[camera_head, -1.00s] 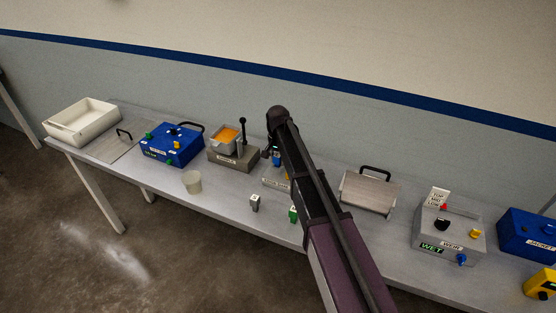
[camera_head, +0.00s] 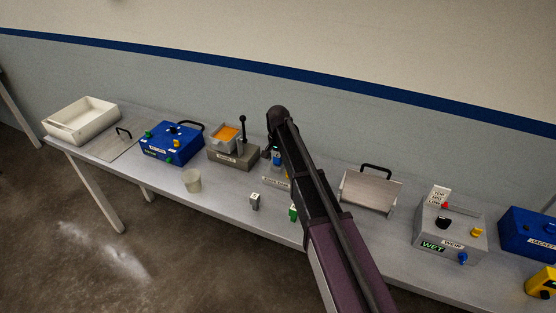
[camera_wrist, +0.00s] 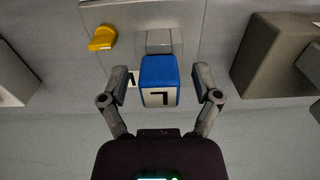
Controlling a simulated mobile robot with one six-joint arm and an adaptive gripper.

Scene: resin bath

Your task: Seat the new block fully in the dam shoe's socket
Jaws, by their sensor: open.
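A blue block (camera_wrist: 158,78) with a dark mark on a white face stands between the fingers of my gripper (camera_wrist: 159,74) in the wrist view. My gripper is open, with a gap on each side of the block. Behind the block is a grey upright piece (camera_wrist: 159,42) on a grey plate (camera_wrist: 190,20). In the head view the blue block (camera_head: 276,156) is partly hidden by my arm, above a pale labelled base (camera_head: 276,182). I cannot tell how deep the block sits in any socket.
A yellow knob (camera_wrist: 102,38) is on the plate's left. A grey box (camera_wrist: 275,55) stands right. On the bench, a grey block (camera_head: 255,201), a green block (camera_head: 293,212) and a cup (camera_head: 192,181) lie near the front. A sample box with a lever (camera_head: 233,156) stands left of my arm.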

